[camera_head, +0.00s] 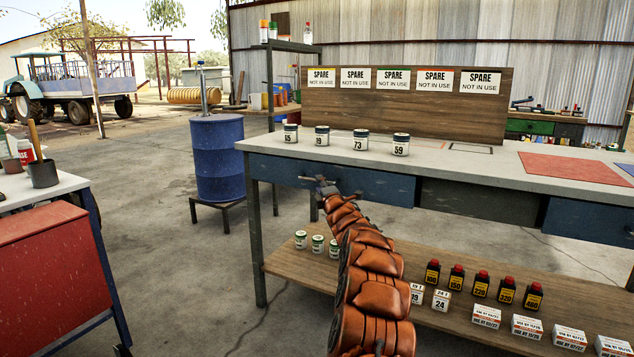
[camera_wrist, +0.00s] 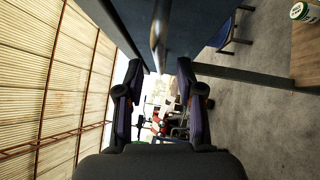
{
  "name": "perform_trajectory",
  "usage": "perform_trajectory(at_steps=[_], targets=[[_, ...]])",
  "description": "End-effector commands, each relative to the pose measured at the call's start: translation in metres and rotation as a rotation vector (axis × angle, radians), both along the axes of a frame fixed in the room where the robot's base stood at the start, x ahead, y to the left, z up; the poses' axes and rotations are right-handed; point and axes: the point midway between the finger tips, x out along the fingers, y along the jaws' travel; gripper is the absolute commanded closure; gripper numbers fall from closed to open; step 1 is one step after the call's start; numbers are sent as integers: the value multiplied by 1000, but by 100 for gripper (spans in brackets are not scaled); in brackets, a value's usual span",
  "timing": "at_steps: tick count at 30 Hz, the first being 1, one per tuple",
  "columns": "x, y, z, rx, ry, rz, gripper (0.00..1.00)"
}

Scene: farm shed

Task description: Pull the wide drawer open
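The workbench (camera_head: 470,165) has a wide blue drawer (camera_head: 375,187) under the left part of its top. This drawer looks shut, its front level with the bench frame. My gripper (camera_head: 318,183) is at the left part of this drawer front, with my orange arm reaching up to it. In the wrist view my gripper (camera_wrist: 159,75) is open, with its two dark fingers apart. A grey handle bar (camera_wrist: 158,35) comes down from the top edge, ending near the gap between the fingertips. Contact between bar and fingers cannot be told. The blue drawer front (camera_wrist: 195,25) is beside the bar.
A dark grey drawer (camera_head: 480,200) and another blue drawer (camera_head: 590,221) are to the right. Numbered cans (camera_head: 360,140) stand on the bench top. The lower shelf (camera_head: 285,266) holds jars, bottles and boxes. A red cabinet (camera_head: 55,265) stands left, with open floor between.

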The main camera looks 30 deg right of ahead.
Motion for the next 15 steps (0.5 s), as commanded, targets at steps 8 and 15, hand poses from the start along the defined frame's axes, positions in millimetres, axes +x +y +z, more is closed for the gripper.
perform_trajectory(at_steps=[8,15], targets=[[21,-5,4,-3,-1,1,63],[33,-9,4,-1,1,-1,63]])
